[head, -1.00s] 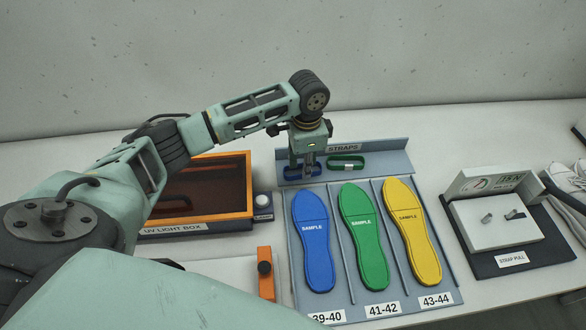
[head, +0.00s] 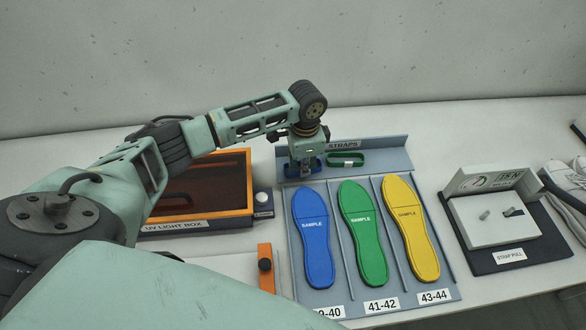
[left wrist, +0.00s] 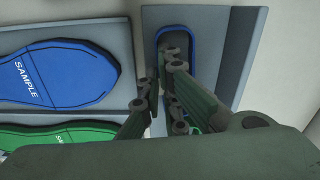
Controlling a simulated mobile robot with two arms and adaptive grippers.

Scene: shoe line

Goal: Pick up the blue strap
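The blue strap (head: 318,162) lies on the rack panel marked STRAPS, left of the green strap (head: 346,160). In the head view my left gripper (head: 304,170) is down at the blue strap and hides much of it. In the left wrist view the blue strap (left wrist: 161,33) is a rounded loop. There my left gripper (left wrist: 160,68) has its fingers apart, one over the loop's opening and the other outside its left edge. Whether they touch the strap cannot be told. My right gripper is not in view.
The sample rack (head: 335,297) holds blue, green and yellow insoles in front of the straps. An orange-rimmed UV light box (head: 249,180) stands left, with a small round button (head: 262,197) beside it. A strap pull device (head: 500,222) stands right.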

